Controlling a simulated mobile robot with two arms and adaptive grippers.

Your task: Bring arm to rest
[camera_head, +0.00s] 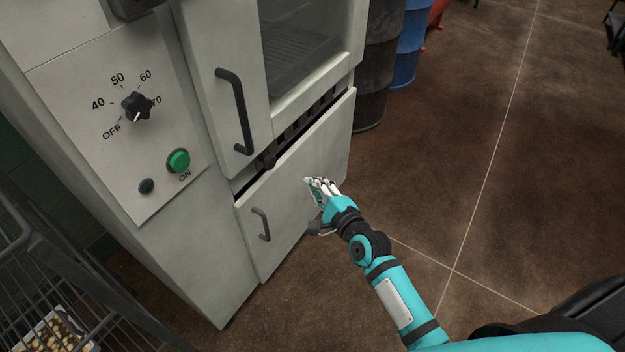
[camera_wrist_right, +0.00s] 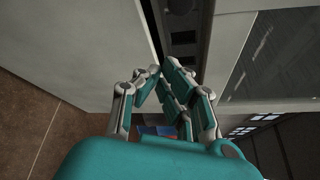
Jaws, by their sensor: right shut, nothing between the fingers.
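My right arm reaches in from the lower right in the head view. Its right gripper (camera_head: 316,183) is shut and empty, in front of the lower door (camera_head: 300,180) of a pale grey cabinet. The right gripper also shows in the right wrist view (camera_wrist_right: 160,72), its fingertips together near the dark gap between the cabinet panels. I cannot tell whether it touches the cabinet. My left gripper is not in view.
The cabinet has an upper glass door with a dark handle (camera_head: 236,110), a lower handle (camera_head: 262,224), a dial (camera_head: 137,107) and a green button (camera_head: 178,161). A wire rack (camera_head: 45,250) stands lower left. Barrels (camera_head: 376,65) stand behind.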

